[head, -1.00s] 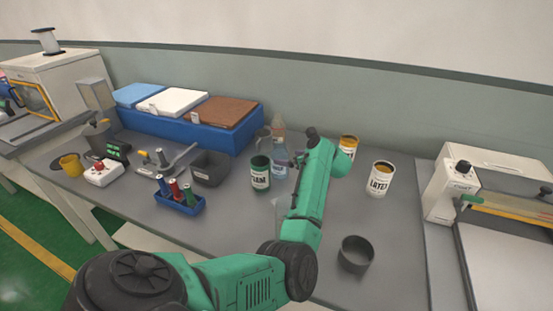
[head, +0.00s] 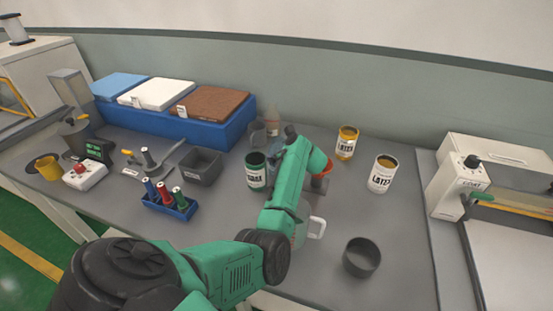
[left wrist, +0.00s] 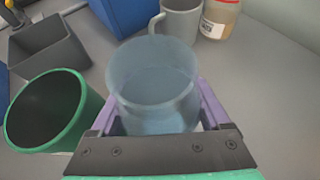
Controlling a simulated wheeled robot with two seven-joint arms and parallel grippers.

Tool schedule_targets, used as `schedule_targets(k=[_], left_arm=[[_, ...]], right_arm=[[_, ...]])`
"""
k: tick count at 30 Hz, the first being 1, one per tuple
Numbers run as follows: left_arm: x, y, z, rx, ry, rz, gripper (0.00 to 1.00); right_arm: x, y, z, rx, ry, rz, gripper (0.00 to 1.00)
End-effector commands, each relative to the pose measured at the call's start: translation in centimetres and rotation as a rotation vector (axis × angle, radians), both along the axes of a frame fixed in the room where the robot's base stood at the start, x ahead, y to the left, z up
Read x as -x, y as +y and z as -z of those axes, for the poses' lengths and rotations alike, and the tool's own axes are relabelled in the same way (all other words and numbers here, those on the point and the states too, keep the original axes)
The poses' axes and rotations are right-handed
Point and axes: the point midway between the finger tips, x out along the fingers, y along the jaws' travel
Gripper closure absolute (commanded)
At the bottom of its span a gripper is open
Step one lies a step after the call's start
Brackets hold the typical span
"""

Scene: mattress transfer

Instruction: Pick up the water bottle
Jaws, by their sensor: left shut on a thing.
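The water bottle (left wrist: 152,85) is a translucent pale blue vessel, seen from above in the left wrist view. My left gripper (left wrist: 158,118) is shut on it, with a purple finger on each side. In the head view the green left arm reaches over the table and hides the gripper and most of the bottle. Whether the bottle is off the table cannot be told. My right gripper is not in view.
A green can (head: 256,170) stands close left of the bottle. A grey mug (left wrist: 180,18) and a clear labelled bottle (left wrist: 218,17) stand behind.

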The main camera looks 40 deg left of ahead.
Motion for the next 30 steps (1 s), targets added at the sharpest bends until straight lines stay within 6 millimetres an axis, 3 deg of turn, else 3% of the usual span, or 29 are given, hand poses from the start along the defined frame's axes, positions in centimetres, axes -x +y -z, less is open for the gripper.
schedule_targets(k=[14, 30], left_arm=[[-0.1, 0.0, -1.0, -0.001, -0.003, -0.001, 1.00], [0.0, 0.0, -6.7, -0.001, -0.005, -0.002, 1.00]], right_arm=[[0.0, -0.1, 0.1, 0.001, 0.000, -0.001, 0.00], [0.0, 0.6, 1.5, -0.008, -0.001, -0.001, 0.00]])
